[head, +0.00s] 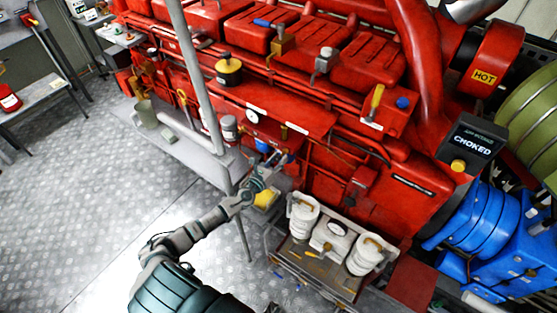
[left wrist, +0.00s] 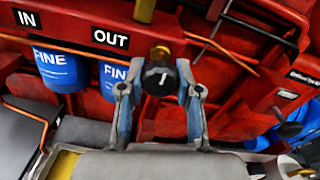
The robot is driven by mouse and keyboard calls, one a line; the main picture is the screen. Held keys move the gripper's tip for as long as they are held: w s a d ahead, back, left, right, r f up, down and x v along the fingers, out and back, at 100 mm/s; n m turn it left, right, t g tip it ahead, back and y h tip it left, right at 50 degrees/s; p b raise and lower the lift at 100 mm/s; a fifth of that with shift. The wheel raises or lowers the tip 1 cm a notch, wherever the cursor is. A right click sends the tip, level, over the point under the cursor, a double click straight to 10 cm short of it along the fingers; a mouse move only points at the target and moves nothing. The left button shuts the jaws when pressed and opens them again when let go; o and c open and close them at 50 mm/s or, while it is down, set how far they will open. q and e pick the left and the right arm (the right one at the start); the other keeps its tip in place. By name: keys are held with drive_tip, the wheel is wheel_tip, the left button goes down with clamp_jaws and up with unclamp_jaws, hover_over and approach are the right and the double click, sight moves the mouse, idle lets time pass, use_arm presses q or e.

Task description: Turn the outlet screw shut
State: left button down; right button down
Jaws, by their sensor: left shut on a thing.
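The outlet screw shows in the left wrist view as a dark round knob (left wrist: 160,76) with a white pointer mark, below a brass fitting (left wrist: 161,53) and right of the OUT label (left wrist: 110,39). My left gripper (left wrist: 159,88) has one finger on each side of the knob and is shut on it. In the head view my left gripper (head: 279,158) reaches the red engine's lower side; the knob is too small and covered to make out there. My right gripper is not in view.
Two blue FINE filters (left wrist: 57,68) hang left of the knob, one partly behind the finger. A copper pipe (left wrist: 222,50) runs to the right. In the head view, a rack of white canisters (head: 303,217) stands right of my arm, and a grey bench (head: 190,150) lies left.

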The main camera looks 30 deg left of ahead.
use_arm(q)
drive_tip(key=shift+s+d+f, duration=0.1)
drive_tip(key=shift+s+f, duration=0.05)
drive_tip(key=shift+f, duration=0.3)
drive_tip(key=c, duration=1)
unclamp_jaws()
drive_tip(key=shift+o, duration=1.1)
drive_tip(key=shift+w+r, duration=0.15)
drive_tip(key=shift+w, duration=0.05)
drive_tip(key=s+a, duration=0.1)
drive_tip(key=s, duration=1.1)
drive_tip(key=shift+a, duration=0.2)
